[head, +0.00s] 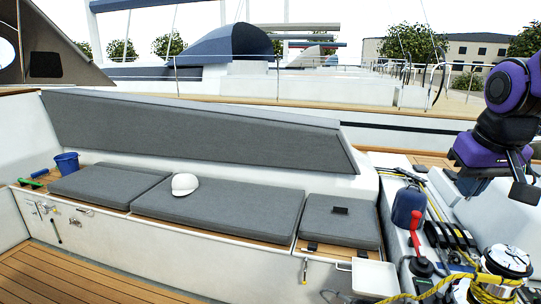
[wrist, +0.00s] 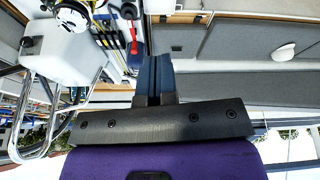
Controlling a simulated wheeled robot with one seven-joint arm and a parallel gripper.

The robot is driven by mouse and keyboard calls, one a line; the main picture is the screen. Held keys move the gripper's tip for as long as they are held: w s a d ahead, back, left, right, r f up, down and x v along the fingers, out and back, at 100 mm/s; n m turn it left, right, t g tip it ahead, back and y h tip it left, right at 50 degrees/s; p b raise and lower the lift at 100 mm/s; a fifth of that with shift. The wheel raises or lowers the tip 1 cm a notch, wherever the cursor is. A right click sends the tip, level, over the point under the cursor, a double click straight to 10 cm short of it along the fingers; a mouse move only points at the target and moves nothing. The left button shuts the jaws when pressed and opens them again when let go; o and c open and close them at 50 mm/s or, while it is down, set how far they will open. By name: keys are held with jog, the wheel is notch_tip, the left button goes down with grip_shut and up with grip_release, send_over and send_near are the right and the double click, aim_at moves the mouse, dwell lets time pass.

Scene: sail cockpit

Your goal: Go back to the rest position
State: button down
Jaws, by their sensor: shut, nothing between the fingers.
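My gripper (wrist: 158,76) shows in the wrist view with its two dark blue fingers together, shut and empty. It is clear of the objects around it, and the wrist view is turned upside down. In the head view my purple and black arm (head: 508,92) is folded at the upper right, above the winch side of the cockpit. The fingertips are hard to make out there.
A blue bucket (head: 67,163) stands at the left.

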jog(key=s+a+r+n+t, duration=0.1)
jog(key=s+a, duration=0.3)
jog(key=s, duration=0.8)
jog(key=shift+y, duration=0.4)
jog(key=shift+a, duration=0.1)
